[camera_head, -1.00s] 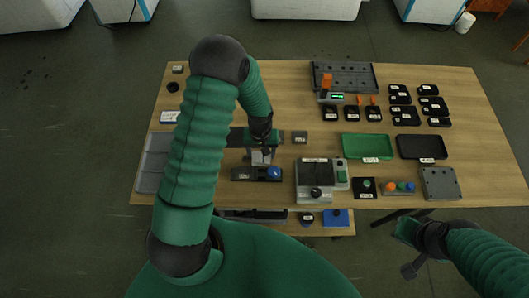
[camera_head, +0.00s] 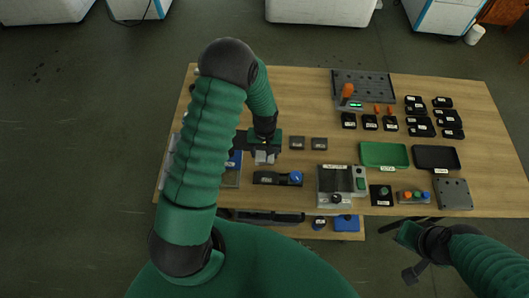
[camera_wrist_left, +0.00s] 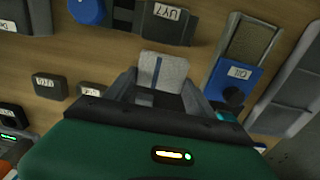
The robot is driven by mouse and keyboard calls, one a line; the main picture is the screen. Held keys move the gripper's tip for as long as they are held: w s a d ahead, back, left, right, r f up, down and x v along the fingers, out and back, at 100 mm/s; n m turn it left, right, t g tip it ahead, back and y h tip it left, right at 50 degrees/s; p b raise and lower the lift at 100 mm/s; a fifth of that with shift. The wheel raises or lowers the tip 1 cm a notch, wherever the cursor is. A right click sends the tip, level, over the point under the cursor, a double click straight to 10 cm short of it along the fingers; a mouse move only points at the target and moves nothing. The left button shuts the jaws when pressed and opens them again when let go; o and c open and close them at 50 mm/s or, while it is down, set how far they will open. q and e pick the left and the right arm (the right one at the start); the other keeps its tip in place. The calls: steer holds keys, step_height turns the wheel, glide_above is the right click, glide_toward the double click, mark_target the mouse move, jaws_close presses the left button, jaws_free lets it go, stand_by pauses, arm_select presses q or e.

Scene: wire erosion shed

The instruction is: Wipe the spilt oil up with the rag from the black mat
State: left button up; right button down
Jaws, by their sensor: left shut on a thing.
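My left gripper (camera_head: 264,157) is shut on a light grey cloth-like piece with a dark blue stripe, which I take for the rag (camera_wrist_left: 162,72). It is held over the wooden table, left of two small dark blocks; whether it touches the wood I cannot tell. A blue piece labelled OIL (camera_wrist_left: 238,78) with a dark round part lies to its right in the left wrist view. I cannot make out the spilt oil for certain. A black mat or tray (camera_head: 436,158) lies at the right. My right gripper (camera_head: 409,254) hangs by the front edge, its fingers unclear.
A dark block with a blue knob (camera_head: 278,178) lies just in front of the left gripper. A grey machine (camera_head: 336,185), a green tray (camera_head: 384,155) and several small black boxes fill the right. Bare wood (camera_head: 290,100) shows behind the gripper.

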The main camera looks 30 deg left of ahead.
arm_select(q)
steer(key=r+p, duration=0.1)
steer(key=r, duration=0.2)
steer(key=shift+d+r+p, duration=0.1)
steer(key=shift+d+p, duration=0.3)
steer(key=shift+r+p, duration=0.45)
steer(key=shift+r, duration=0.2)
steer(key=shift+a, duration=0.1)
steer(key=shift+a+f, duration=0.15)
